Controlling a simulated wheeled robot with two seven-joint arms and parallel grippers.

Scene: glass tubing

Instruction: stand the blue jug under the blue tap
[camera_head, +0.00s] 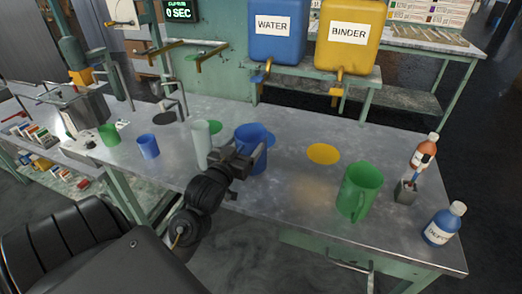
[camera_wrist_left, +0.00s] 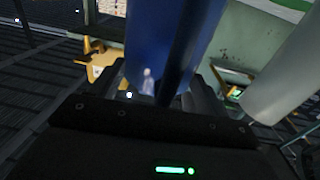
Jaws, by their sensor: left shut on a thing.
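The blue jug (camera_head: 249,135) stands upright or nearly so at the middle of the metal table, just in front of a blue disc (camera_head: 270,139) that it partly hides. My left gripper (camera_head: 245,157) is shut on the jug's near side. In the left wrist view the blue jug (camera_wrist_left: 172,40) rises between the fingers (camera_wrist_left: 170,88). I cannot tell whether the jug's base touches the table. The blue tap (camera_head: 261,75) is under the blue WATER tank (camera_head: 277,45), behind and above the jug. My right gripper is out of view.
A whitish cylinder (camera_head: 201,145) stands close left of the jug and shows in the left wrist view (camera_wrist_left: 285,75). A small blue cup (camera_head: 148,147) is farther left. A yellow disc (camera_head: 323,154) and a green jug (camera_head: 359,190) are to the right. The yellow BINDER tank (camera_head: 349,50) has its own tap.

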